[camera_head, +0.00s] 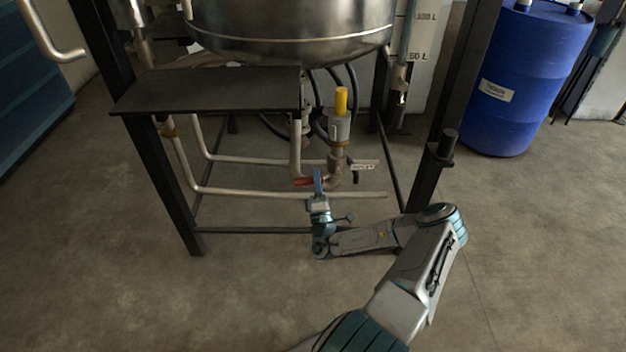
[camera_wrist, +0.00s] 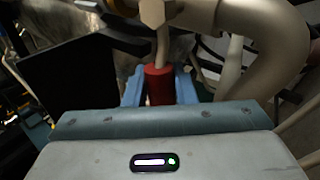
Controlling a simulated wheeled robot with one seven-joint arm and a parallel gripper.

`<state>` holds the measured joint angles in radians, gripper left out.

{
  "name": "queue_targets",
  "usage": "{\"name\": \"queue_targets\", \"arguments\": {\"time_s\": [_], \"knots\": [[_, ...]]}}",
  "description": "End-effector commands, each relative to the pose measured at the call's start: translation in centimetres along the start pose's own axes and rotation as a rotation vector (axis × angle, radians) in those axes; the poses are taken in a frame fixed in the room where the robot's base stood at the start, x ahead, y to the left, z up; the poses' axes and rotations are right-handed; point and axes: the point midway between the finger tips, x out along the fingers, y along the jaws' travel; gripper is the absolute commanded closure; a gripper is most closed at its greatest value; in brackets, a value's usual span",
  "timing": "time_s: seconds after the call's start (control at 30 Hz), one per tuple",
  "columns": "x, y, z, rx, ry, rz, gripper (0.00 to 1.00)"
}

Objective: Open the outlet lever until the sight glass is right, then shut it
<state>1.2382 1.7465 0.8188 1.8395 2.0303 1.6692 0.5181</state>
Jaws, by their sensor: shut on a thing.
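The outlet lever has a red handle (camera_head: 304,181) on the pipework below the steel vessel (camera_head: 290,25). My gripper (camera_head: 318,183) is at the lever, its blue fingers closed around the red grip. In the wrist view the red grip (camera_wrist: 159,84) sits between the two blue fingers (camera_wrist: 158,88), with a metal stem running up from it. A tag (camera_head: 363,166) hangs on the pipe to the right of the lever; its writing is too small to read surely. A clear tube with a scale panel (camera_head: 424,40) marked in litres stands right of the vessel; its level cannot be told.
A yellow-capped valve (camera_head: 341,102) rises just behind my gripper. A dark frame with a flat shelf (camera_head: 205,90) stands to the left, and pale pipes (camera_head: 290,193) run low across. A blue drum (camera_head: 525,75) stands back right. The front floor is clear.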

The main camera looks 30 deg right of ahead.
Motion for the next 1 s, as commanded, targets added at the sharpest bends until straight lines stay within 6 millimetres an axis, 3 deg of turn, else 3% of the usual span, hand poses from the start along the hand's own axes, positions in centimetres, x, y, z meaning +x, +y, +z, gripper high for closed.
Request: {"name": "queue_targets", "arguments": {"time_s": [0.4,0.9,0.93,1.0], "knots": [[0.56,0.80,1.06,0.132,-0.106,0.001,1.00],[0.56,0.84,1.15,0.146,-0.117,0.002,1.00],[0.56,0.84,1.15,0.146,-0.117,0.002,0.73],[0.56,0.83,1.13,0.145,-0.117,0.001,0.56]]}}
